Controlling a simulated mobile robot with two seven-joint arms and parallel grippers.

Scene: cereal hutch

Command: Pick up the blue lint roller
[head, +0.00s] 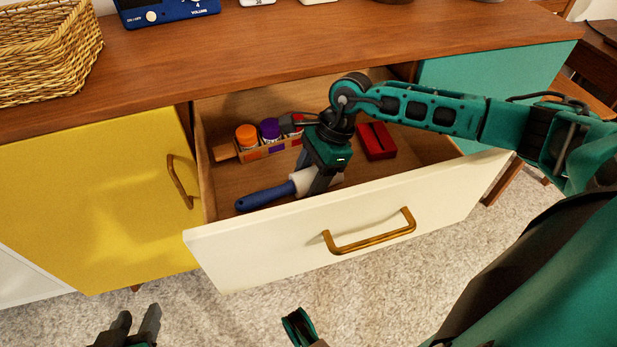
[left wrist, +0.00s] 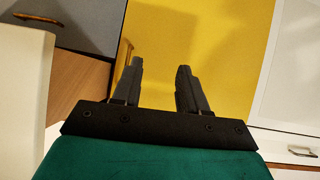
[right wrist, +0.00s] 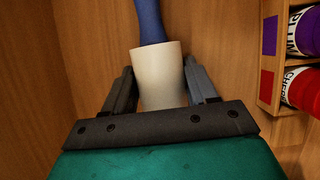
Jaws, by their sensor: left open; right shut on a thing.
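The blue lint roller lies in the open drawer, its blue handle (head: 265,196) pointing left and its white roll (head: 303,181) partly hidden by my right gripper (head: 318,192). In the right wrist view the white roll (right wrist: 160,75) sits between the two fingers of my right gripper (right wrist: 160,88), with the blue handle (right wrist: 150,22) beyond it. The right gripper is shut on the white roll, inside the drawer. My left gripper (head: 137,325) is open and empty, low in front of the yellow door. Its two spread fingers show in the left wrist view (left wrist: 158,85).
The white drawer front (head: 270,249) has a brass handle (head: 370,238). Inside, a wooden rack (head: 265,152) holds several coloured jars, and a red box (head: 376,141) lies to the right. The yellow door (head: 90,200) is left of the drawer. A wicker basket (head: 45,50) stands on top.

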